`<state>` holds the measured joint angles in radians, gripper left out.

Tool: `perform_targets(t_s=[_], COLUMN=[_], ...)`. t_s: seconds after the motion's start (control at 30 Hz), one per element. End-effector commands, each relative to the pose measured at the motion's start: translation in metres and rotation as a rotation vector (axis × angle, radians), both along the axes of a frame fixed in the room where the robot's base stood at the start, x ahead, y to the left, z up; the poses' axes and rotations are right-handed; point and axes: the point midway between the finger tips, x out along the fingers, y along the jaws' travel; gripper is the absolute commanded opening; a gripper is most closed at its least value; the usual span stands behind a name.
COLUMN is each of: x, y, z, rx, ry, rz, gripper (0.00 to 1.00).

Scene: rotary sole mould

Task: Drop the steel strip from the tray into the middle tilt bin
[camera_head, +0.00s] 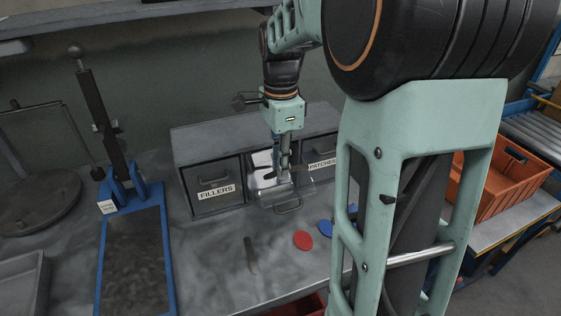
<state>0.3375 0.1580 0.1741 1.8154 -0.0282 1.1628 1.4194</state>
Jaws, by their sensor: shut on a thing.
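The tilt-bin cabinet (205,139) stands at the back of the bench with three bins in a row. The middle tilt bin (289,207) is tipped open, with clear-looking sides. The left bin, marked FILLERS (205,176), and the right bin, marked PATCHES (322,152), are shut. My gripper (283,172) points down over the open middle bin, shut on a thin piece that looks like the steel strip (299,169); it is small and partly hidden by the fingers. A grey tray (38,262) is cut off at the lower left.
A blue-framed lever press (165,240) stands left of the bins. A narrow dark tool (250,256), a red disc (303,240) and a blue disc (326,227) lie on the bench front. My arm hides the right side. An orange crate (492,190) stands beyond it.

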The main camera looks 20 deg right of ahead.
Motion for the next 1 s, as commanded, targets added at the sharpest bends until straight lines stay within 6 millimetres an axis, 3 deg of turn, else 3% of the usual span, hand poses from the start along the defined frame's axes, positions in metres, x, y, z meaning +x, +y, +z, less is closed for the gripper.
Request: perform_targets(t_s=[0.37,0.4,0.57,0.87,1.0], x=[0.000,0.000,0.000,0.000,0.001], y=[0.000,0.000,0.000,0.000,0.000], z=[-0.006,-0.006,-0.006,-0.004,0.011], rx=[0.000,0.000,0.000,0.000,-0.001], ry=[0.000,0.000,0.000,-0.001,-0.004], rz=[0.000,0.000,0.000,0.000,0.000], gripper=[0.00,0.17,0.33,0.33,0.33])
